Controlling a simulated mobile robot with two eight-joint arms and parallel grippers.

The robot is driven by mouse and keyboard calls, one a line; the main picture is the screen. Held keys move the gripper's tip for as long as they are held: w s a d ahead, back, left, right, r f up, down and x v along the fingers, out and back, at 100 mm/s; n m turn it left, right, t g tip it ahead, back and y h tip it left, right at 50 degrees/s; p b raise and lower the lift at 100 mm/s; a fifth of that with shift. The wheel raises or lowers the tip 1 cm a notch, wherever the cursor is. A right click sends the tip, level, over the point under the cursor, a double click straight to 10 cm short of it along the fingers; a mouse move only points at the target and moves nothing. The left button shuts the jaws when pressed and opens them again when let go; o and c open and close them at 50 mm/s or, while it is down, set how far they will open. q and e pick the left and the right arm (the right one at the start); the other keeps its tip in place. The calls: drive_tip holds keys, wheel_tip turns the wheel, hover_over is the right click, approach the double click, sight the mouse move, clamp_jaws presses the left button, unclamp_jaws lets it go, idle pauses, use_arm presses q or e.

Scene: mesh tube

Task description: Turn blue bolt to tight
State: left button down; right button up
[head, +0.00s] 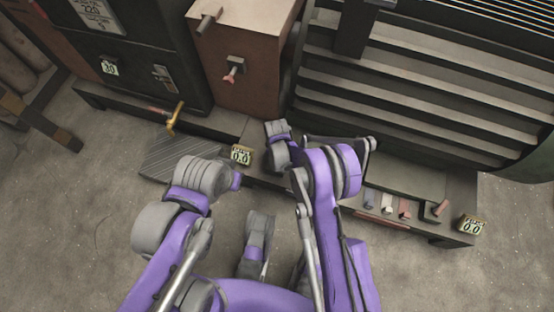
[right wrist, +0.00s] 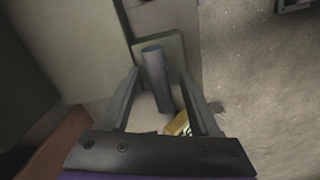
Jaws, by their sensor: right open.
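The blue bolt (right wrist: 154,72) is a dull blue-grey cylinder in the right wrist view, beside a greenish block. My right gripper (right wrist: 160,76) is open, with the bolt showing between its two fingers. I cannot tell how deep the bolt sits between them, and no grip on it shows. In the head view, the end of my right arm is over the low bench near the middle, and its fingers and this bolt are hidden there. My left arm is bent at the lower left, and its gripper fingers do not show.
A small 0.0 display (head: 241,156) sits at the bench's front edge. It also appears yellow in the right wrist view (right wrist: 177,124). Several coloured bolts (head: 387,206) and another 0.0 display (head: 472,225) are on the right. A yellow handle (head: 174,118) sticks out left. The floor (head: 430,275) is clear.

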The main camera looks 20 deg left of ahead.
drive_tip(key=shift+f, duration=0.95)
